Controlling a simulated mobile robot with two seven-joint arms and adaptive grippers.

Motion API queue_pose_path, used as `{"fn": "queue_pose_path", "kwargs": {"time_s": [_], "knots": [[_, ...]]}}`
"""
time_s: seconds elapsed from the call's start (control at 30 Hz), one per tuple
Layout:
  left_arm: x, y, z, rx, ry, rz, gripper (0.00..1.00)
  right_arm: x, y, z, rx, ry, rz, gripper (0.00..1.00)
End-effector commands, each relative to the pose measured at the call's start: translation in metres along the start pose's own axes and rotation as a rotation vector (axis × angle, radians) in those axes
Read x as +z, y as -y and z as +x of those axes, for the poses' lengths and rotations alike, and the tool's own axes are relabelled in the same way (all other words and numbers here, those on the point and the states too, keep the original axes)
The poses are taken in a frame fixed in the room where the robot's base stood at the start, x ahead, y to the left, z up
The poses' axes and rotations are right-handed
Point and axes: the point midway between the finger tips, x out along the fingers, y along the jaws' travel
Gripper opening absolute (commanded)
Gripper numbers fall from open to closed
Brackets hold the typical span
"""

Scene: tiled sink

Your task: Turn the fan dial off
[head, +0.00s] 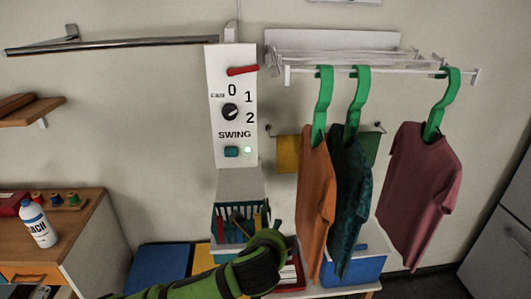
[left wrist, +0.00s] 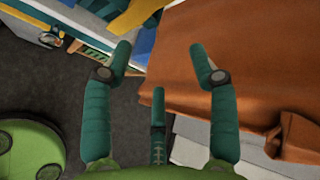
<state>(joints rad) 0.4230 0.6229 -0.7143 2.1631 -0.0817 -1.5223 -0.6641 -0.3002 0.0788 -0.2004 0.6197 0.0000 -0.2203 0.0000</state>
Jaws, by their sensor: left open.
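The fan dial (head: 230,112) is a round black knob on a white wall panel (head: 216,72) in the head view. The numbers 0, 1 and 2 stand above and to the right of it; I cannot tell clearly which one it points to. My left gripper (head: 278,241) is low in the head view, below the panel and in front of the basket, apart from the dial. In the left wrist view my left gripper (left wrist: 160,62) has its fingers spread, with nothing between them. The dial is not in the left wrist view. My right gripper is not in view.
A red switch (head: 242,71) and a teal button (head: 231,152) with a lit green light share the panel. An orange shirt (head: 315,195), a dark green shirt and a pink shirt hang on the right. A teal basket (head: 229,213) stands below the panel. Wall around the panel's left is clear.

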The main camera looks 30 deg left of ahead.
Motion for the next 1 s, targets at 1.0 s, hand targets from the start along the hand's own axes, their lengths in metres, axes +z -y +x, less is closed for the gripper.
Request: {"fn": "queue_pose_path", "kwargs": {"time_s": [1.0], "knots": [[0.159,0.235,-0.108,-0.323,0.599,0.778,0.59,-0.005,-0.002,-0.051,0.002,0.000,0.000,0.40]]}}
